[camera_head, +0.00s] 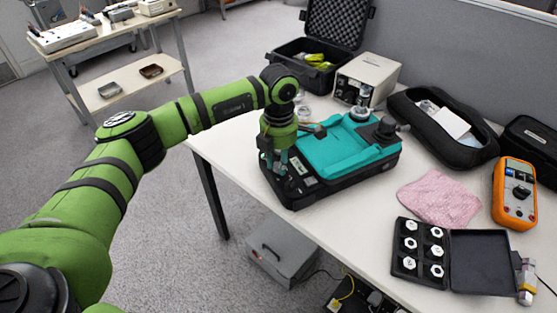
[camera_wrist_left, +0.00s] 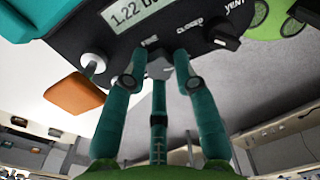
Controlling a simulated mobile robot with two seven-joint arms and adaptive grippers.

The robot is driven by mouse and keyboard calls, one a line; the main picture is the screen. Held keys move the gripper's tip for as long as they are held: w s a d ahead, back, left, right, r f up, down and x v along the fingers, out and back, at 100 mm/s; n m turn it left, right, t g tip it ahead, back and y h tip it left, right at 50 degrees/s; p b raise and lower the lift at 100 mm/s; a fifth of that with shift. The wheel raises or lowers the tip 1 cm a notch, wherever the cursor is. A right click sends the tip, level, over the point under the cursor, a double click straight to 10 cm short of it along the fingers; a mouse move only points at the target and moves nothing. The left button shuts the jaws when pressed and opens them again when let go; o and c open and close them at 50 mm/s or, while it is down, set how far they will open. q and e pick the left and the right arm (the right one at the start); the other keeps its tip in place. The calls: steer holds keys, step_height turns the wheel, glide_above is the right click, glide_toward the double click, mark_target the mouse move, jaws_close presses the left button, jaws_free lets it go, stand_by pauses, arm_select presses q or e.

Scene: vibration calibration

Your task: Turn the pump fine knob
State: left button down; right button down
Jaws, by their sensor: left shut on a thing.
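The pump (camera_head: 345,150) is a black case with a teal top, standing on the white table. My left gripper (camera_head: 275,165) comes down onto its front left panel. In the left wrist view, the panel (camera_wrist_left: 185,25) has a display reading about 1.22 and the labels FINE, CLOSED and VENT. The fine knob (camera_wrist_left: 159,70), small and grey, sits below the FINE label. My left gripper (camera_wrist_left: 158,78) is shut on it, and its fingers hide part of it. A white knob (camera_wrist_left: 93,62) and a black vent knob (camera_wrist_left: 228,40) sit to either side. My right gripper is not in view.
A pink cloth (camera_head: 440,197), an orange multimeter (camera_head: 514,193) and an open black case of hex fittings (camera_head: 420,250) lie to the right. A beige instrument box (camera_head: 367,80) and a black bag (camera_head: 445,125) stand behind the pump. The table's left edge is close to the pump.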

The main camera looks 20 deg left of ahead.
arm_select(q)
steer(key=c, duration=1)
jaws_free()
steer(key=shift+o, duration=0.2)
steer(key=shift+r, duration=0.1)
step_height(320, 180, up, 12)
